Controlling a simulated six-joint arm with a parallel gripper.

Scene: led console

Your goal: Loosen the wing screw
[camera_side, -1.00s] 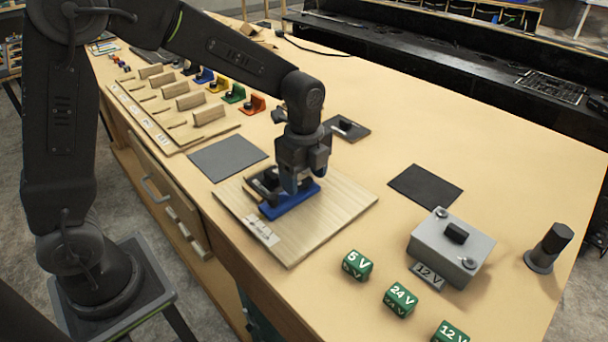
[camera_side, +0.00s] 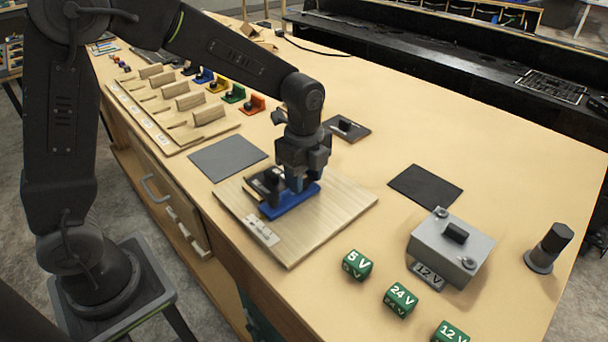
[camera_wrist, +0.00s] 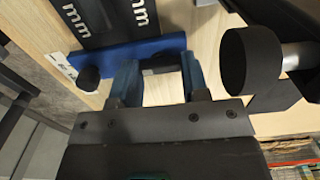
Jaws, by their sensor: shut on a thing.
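A blue clamp block (camera_side: 290,203) lies on a pale wooden board, beside a dark fixture (camera_side: 266,181). My gripper (camera_side: 302,184) points down at the block. In the wrist view its two blue-grey fingers (camera_wrist: 160,76) are closed around a small dark piece, which appears to be the wing screw (camera_wrist: 160,62). In that view the blue block (camera_wrist: 130,50) runs behind the fingers. The screw is hidden by the gripper in the side view, so its turn cannot be told. A black knob (camera_wrist: 88,78) shows left of the fingers.
A larger black knob on a silver shaft (camera_wrist: 236,62) is close right of the fingers in the wrist view. A grey box (camera_side: 450,248), green voltage blocks (camera_side: 400,298) and a black post (camera_side: 549,248) stand to the right. Dark mats (camera_side: 426,187) lie flat nearby.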

